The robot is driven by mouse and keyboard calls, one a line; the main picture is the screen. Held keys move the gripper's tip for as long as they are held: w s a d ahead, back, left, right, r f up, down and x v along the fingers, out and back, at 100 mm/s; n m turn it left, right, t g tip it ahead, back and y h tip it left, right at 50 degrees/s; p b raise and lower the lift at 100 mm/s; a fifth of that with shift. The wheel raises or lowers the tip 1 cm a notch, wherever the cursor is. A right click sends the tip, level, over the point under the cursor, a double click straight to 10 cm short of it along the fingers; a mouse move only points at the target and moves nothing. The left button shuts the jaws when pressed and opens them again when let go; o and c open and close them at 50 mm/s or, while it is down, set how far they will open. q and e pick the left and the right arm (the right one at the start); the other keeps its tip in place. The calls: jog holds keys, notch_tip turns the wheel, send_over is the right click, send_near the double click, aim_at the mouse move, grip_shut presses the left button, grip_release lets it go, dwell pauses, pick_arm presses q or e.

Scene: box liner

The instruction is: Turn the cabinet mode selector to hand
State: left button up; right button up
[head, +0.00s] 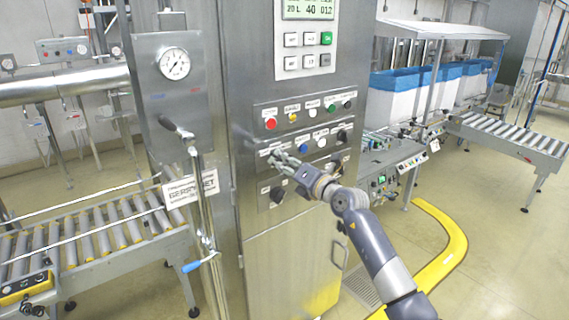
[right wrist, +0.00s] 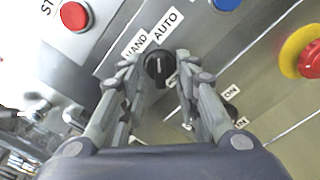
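The mode selector is a black knob (right wrist: 158,66) on the grey cabinet panel, beside the labels HAND (right wrist: 135,43) and AUTO (right wrist: 165,24) in the right wrist view. A pale mark on its face points roughly up in that picture; I cannot tell for sure which label it is set to. My right gripper (right wrist: 158,62) is open, with one finger on each side of the knob and visible gaps between. In the head view, my right gripper (head: 282,162) is at the cabinet's lower control panel and hides the knob. My left gripper is not in view.
In the right wrist view, a red button (right wrist: 75,16), a blue button (right wrist: 228,3) and a red-and-yellow knob (right wrist: 304,56) surround the selector. A yellow floor rail (head: 455,240) curves at right.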

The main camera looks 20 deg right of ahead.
jog(key=shift+c, duration=0.2)
grip_shut()
jog(key=n, duration=0.4)
jog(key=shift+f+n+b, duration=0.1)
jog(key=shift+n+b, duration=0.85)
jog(key=shift+n, duration=1.35)
jog(key=shift+o, duration=0.2)
grip_release()
jog(key=shift+d, duration=0.1)
